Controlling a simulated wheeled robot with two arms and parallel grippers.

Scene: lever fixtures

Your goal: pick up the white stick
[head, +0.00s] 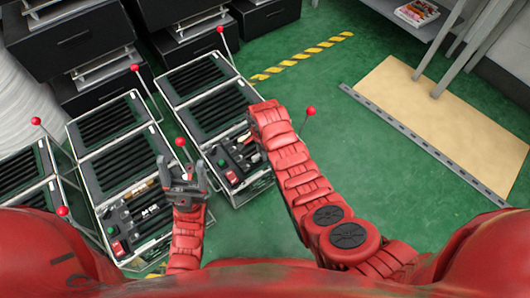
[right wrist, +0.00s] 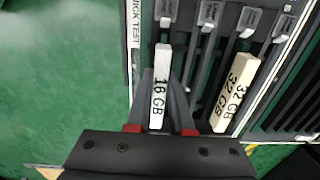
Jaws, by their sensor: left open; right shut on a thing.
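The white stick (right wrist: 158,108), marked 16 GB, is in the middle of the right wrist view. My right gripper (right wrist: 161,92) is shut on it, with a dark finger along each side. The stick's far end points at a grey-topped slot piece (right wrist: 166,12); I cannot tell whether they touch. A cream stick (right wrist: 237,92), marked 32 GB, sits tilted to the right of my right gripper. In the head view my right gripper is hidden by its arm over the right lever fixture (head: 208,92). My left gripper (head: 180,170) is open and empty above the middle lever fixture (head: 108,122).
Another lever fixture (head: 22,172) stands at the far left. Several red-knobbed levers stick up, one at the right fixture's far corner (head: 220,29). Black drawer units (head: 75,45) stand behind. The green floor (head: 385,190) at right is open, with a tan board (head: 440,125) on it.

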